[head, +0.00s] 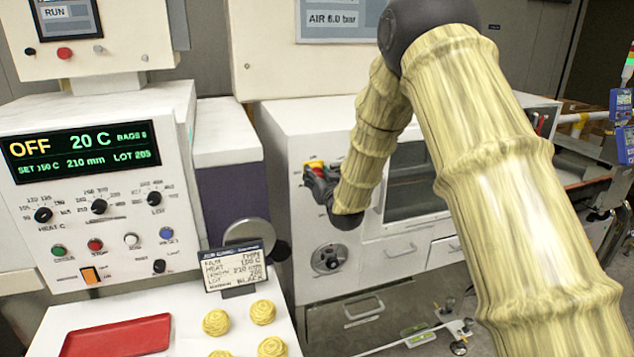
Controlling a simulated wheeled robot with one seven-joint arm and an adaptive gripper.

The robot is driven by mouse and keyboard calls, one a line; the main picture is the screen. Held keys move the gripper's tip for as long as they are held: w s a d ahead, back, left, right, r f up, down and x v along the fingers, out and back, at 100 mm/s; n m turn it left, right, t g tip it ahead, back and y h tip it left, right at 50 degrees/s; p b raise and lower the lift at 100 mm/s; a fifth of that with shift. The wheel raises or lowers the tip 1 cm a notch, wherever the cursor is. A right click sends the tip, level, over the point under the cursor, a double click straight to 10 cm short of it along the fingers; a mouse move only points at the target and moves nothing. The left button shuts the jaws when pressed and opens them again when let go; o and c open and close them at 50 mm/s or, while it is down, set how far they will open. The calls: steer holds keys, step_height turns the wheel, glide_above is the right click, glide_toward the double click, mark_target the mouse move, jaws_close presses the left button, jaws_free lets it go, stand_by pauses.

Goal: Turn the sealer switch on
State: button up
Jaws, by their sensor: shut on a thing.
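A red switch on a yellow plate (315,167) sits on the front of the white machine cabinet. My gripper (318,180) is at this switch, shut on it, and hides most of it, so the switch's position cannot be read. The sealer display (88,150) at the left reads OFF and 20 C, with a set line below it. Under it, the control panel (120,235) carries black knobs, coloured push buttons and a small orange rocker switch (93,275).
A job card (233,270) stands on the white table, by several yellow coiled pieces (263,312) and a red tray (117,338). A round black dial (328,259) is below my gripper. Drawers (398,249) and a dark window (409,185) are to its right.

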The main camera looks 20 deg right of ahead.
steer(key=m+b, duration=0.3)
steer(key=b, duration=0.1)
steer(key=shift+d+f+m, duration=0.1)
steer(key=shift+f+m, duration=0.2)
steer(key=shift+m, duration=0.1)
steer(key=m+b, duration=0.4)
steer(key=b, duration=0.1)
steer(key=shift+m, duration=0.3)
steer(key=m+b, duration=0.5)
steer(key=shift+r+m+b, duration=0.2)
steer(key=shift+m+b, duration=0.9)
steer(key=shift+b, duration=0.2)
steer(key=o, duration=1)
steer(key=shift+o, duration=0.2)
steer(key=shift+s+r, duration=0.1)
